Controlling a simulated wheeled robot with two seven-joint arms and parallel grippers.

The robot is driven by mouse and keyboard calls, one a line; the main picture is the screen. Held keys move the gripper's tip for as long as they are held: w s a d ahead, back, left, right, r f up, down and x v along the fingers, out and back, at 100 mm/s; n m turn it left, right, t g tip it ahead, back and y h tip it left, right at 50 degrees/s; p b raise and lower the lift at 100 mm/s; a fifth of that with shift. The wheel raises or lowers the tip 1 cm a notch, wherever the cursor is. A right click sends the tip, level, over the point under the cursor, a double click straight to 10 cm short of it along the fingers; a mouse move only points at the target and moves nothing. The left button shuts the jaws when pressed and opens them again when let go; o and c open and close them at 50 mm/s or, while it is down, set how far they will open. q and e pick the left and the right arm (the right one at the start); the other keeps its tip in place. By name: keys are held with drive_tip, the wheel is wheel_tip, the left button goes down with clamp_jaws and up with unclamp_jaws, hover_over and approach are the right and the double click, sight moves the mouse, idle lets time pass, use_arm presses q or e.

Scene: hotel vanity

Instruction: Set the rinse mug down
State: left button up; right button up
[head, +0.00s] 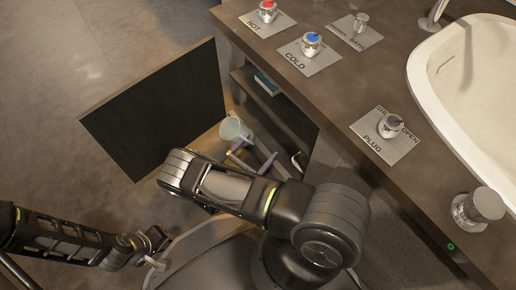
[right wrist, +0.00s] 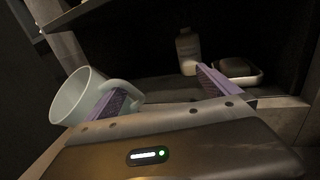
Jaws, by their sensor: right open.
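The rinse mug (head: 234,129), pale grey-green, is at the open cabinet below the counter; it also shows at the left of the right wrist view (right wrist: 72,98). My right gripper (head: 254,155) is open, its purple fingers spread wide, and they show in the right wrist view (right wrist: 162,90). The left finger in that view overlaps the mug's handle; I cannot tell if it passes through or touches it. The mug looks tilted there, and its base is partly hidden. My left gripper (head: 155,250) is low at the left, away from the mug; its jaws are unclear.
A dark cabinet door (head: 160,110) stands open left of the mug. Inside are a white bottle (right wrist: 188,50) and a small dish with a dark item (right wrist: 238,72). A book (head: 267,83) lies on a shelf. The counter (head: 330,80) overhangs at the right.

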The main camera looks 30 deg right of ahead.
sight(244, 139)
clamp_jaws()
idle(0.9)
idle(0.6)
